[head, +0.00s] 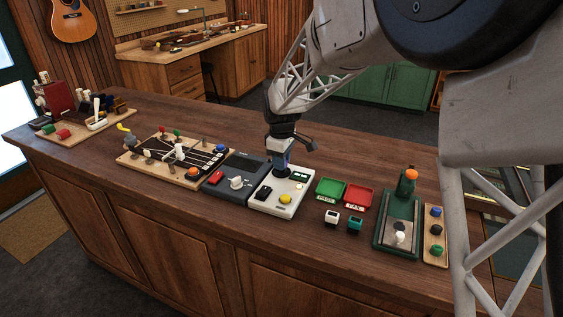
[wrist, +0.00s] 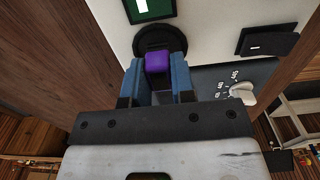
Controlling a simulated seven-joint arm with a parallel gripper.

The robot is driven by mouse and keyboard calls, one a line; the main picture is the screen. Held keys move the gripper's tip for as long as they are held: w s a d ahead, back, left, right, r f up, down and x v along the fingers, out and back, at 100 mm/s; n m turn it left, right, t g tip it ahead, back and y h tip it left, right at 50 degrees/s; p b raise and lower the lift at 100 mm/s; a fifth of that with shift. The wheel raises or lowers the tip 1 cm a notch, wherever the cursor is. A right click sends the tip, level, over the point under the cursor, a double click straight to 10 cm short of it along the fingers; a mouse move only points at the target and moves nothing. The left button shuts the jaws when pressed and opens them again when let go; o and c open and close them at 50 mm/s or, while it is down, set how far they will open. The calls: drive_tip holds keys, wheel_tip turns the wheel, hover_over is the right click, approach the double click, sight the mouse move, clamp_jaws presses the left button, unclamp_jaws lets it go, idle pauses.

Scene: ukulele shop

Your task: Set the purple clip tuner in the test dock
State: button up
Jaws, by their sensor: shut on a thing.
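My gripper (head: 283,161) is over the white test unit (head: 264,205) in the head view. In the wrist view, its blue fingers (wrist: 158,72) are shut on the purple clip tuner (wrist: 158,61), one on each side. The tuner is in front of the round black dock (wrist: 150,35) on the unit's top. That dock shows in the head view as a dark disc (head: 281,173) right below the fingers. The tuner overlaps the dock, and I cannot tell whether it touches it. The tuner's lower part is hidden.
The unit carries a yellow button (head: 285,199) and a black switch (head: 264,193). A dark grey box (head: 222,190) with a white knob stands at its left. Green (head: 330,189) and red (head: 358,197) trays lie at its right, with white (head: 332,217) and teal (head: 355,224) tuners in front.

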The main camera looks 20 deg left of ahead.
drive_tip(key=shift+f, duration=0.25)
drive_tip(key=shift+f, duration=0.15)
drive_tip(key=o, duration=0.9)
wheel_tip(320, 180, up, 12)
idle(0.5)
idle(0.6)
drive_tip(key=shift+d, duration=0.1)
